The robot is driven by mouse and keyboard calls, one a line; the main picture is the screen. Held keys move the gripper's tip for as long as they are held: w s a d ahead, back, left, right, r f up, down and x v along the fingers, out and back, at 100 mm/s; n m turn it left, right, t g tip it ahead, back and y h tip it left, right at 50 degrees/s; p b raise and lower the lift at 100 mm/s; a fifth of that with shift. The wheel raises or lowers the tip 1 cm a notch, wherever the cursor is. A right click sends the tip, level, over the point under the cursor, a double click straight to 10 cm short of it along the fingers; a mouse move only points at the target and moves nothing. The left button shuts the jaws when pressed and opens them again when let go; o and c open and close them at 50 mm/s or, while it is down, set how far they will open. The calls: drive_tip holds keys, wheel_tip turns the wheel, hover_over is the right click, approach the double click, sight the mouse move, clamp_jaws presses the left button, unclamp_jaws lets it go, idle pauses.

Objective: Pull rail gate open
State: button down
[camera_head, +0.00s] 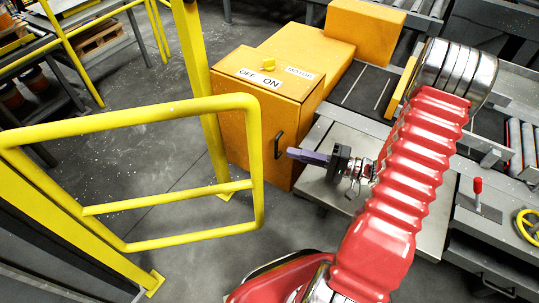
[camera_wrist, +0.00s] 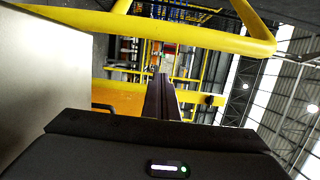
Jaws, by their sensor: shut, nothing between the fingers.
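The rail gate (camera_head: 258,150) is a yellow tubular frame with a middle bar. It spans the left of the head view, from a yellow post (camera_head: 75,232) at lower left to its rounded free end. The free end appears in front of a second yellow post (camera_head: 197,75); I cannot tell the gap between them. My gripper (camera_head: 290,153) is shut and empty, pointing left, a little right of the free end and apart from it in the picture. In the wrist view, the shut fingers (camera_wrist: 161,80) point forward below a yellow bar of the gate (camera_wrist: 200,34).
An orange motor cabinet (camera_head: 265,120) with a yellow OFF/ON knob and dark handle stands behind my gripper. Conveyors (camera_head: 365,90) run behind my arm. A red lever (camera_head: 478,190) and yellow handwheel (camera_head: 528,225) are at right. Grey floor (camera_head: 165,165) beyond the gate is clear.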

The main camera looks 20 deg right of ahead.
drive_tip(key=shift+w+a, duration=0.1)
drive_tip(key=w+a, duration=0.2)
drive_tip(key=a, duration=0.6)
drive_tip(key=shift+w+a, duration=0.3)
drive_tip(key=shift+a, duration=0.1)
drive_tip(key=shift+s, duration=0.1)
idle(0.6)
